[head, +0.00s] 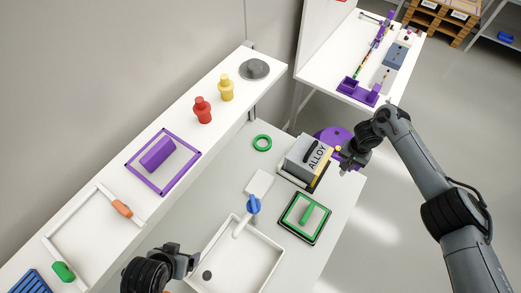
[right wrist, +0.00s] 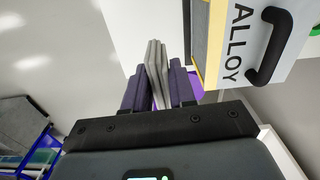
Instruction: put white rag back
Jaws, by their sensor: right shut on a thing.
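My right gripper (head: 347,158) is beside the grey ALLOY box, at the right edge of the counter. In the right wrist view its dark purple fingers (right wrist: 160,88) are shut on a folded pale grey-white cloth, which looks like the white rag (right wrist: 155,65). The cloth stands up between the fingers, its far end beyond the tips. In the head view I cannot make out the cloth. My left gripper (head: 192,261) is at the bottom, left of the white sink; its jaw opening is unclear.
The ALLOY box (head: 305,156) with a black handle stands close to my right gripper. A purple round thing (head: 335,136) lies behind it. A green-framed tray (head: 304,218), the sink (head: 267,264) with a blue-topped tap and a flat white square (head: 260,183) occupy the counter.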

